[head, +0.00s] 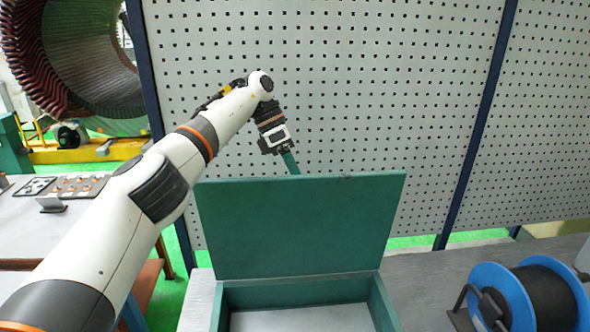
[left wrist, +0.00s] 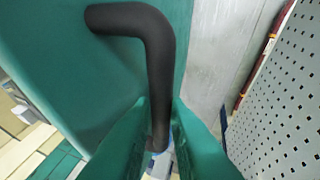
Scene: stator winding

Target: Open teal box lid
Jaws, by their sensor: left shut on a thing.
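The teal box (head: 300,291) stands open on the table, its inside bare and pale. Its teal lid (head: 300,228) is raised about upright at the back edge. My left gripper (head: 291,164) reaches down behind the top of the lid, and the lid hides its fingertips in the head view. In the left wrist view my teal fingers (left wrist: 164,125) are shut on the black bent handle (left wrist: 158,60) on the outer face of the lid (left wrist: 60,60). My right gripper is not in view.
A blue cable reel (head: 492,290) stands on the table at the right. A perforated panel wall (head: 340,80) rises behind the box. A side table (head: 20,228) with small parts is at the left. The grey table top (head: 425,290) between box and reel is clear.

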